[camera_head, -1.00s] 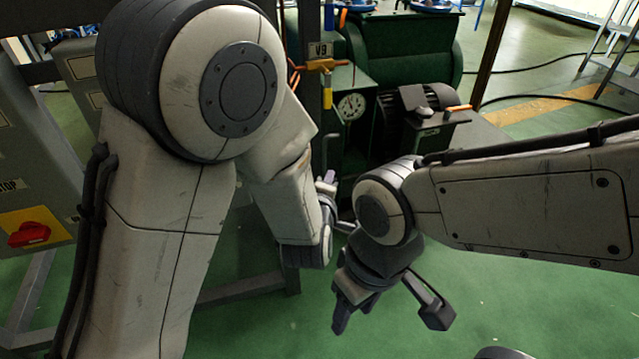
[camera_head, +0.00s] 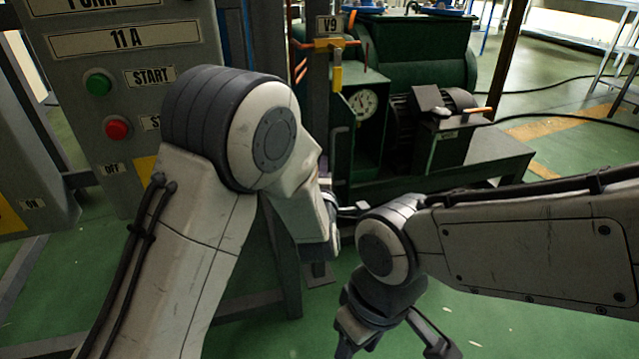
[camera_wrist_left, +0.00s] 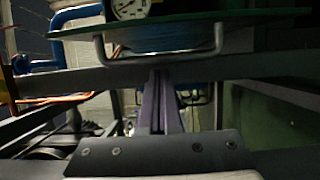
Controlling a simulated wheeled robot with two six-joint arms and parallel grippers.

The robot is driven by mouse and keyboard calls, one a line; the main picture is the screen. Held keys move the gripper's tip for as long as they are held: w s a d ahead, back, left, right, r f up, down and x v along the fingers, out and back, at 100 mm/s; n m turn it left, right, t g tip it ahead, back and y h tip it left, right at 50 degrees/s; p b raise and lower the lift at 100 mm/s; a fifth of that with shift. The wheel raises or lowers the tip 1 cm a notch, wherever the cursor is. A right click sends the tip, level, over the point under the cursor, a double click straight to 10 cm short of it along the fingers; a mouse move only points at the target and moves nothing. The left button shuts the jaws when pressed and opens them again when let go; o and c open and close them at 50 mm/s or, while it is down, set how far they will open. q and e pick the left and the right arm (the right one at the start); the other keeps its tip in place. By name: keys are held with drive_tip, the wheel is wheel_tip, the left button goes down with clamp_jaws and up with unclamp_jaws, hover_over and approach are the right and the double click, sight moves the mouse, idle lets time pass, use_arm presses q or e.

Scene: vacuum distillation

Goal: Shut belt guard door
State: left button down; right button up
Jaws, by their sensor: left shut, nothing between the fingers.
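The belt guard door seems to be the dark green panel (camera_head: 345,165) below the gauge, seen at a steep angle with a grey bar handle (camera_head: 333,140) on its left side. In the left wrist view a green plate edge (camera_wrist_left: 250,15) with a U-shaped handle (camera_wrist_left: 98,48) crosses the top. My left gripper (camera_head: 355,208) is low beside the panel, partly hidden by my forearm. Its fingers (camera_wrist_left: 160,100) are together and empty below the handle; contact cannot be told. My right gripper (camera_head: 395,345) hangs open and empty at the bottom, cut by the frame.
A control box with a START button (camera_head: 98,84) stands at left. A gauge (camera_head: 363,103), a yellow-handled valve (camera_head: 335,75) and a dark motor (camera_head: 432,110) are behind my arms. A steel post (camera_head: 317,120) stands left of the panel.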

use_arm(q)
drive_tip(key=shift+w, duration=0.8)
